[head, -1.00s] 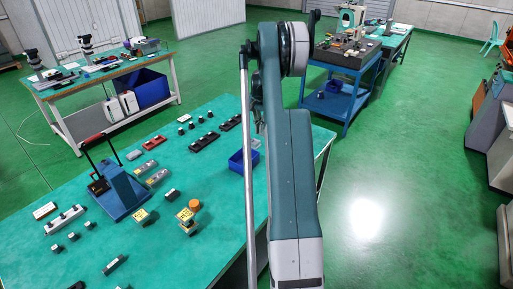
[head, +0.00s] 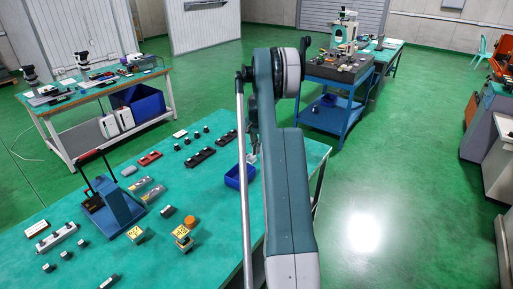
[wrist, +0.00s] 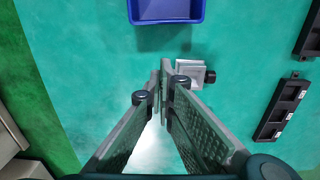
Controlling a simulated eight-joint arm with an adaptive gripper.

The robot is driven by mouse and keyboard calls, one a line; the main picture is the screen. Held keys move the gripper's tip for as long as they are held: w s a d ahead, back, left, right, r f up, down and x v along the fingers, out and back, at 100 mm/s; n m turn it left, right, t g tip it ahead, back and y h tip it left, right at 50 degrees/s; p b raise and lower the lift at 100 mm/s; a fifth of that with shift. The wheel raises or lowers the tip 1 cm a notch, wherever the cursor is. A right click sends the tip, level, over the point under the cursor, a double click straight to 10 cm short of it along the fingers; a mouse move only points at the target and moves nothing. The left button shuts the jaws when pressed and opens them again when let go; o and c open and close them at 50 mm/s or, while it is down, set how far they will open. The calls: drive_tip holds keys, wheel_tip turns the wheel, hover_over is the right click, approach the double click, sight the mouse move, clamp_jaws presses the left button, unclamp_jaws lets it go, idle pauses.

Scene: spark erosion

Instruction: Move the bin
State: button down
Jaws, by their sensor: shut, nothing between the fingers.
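A small blue open-topped bin (head: 232,180) stands on the green table (head: 215,255), partly behind my arm in the head view. In the wrist view the bin (wrist: 166,20) is at the top edge, cut off by the frame, beyond my fingertips. My gripper (wrist: 161,88) is shut and empty, pointing toward the table, with the bin apart from it. In the head view my arm hides most of the gripper.
A pale square block with a dark knob (wrist: 190,74) lies just right of my fingertips. Black holders (wrist: 280,108) lie further right. A blue press with a dark handle (head: 112,208) and several small parts stand left on the table. A larger blue crate (head: 140,103) sits under the rear table.

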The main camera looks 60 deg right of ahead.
wheel_tip(320, 180, down, 6)
drive_tip(key=shift+r, duration=0.15)
drive_tip(key=shift+a, duration=2)
drive_tip(key=a+b, duration=0.4)
drive_tip(key=a, duration=1.6)
drive_tip(key=shift+a+b, duration=0.25)
drive_tip(key=shift+b, duration=0.1)
drive_tip(key=shift+d, duration=0.15)
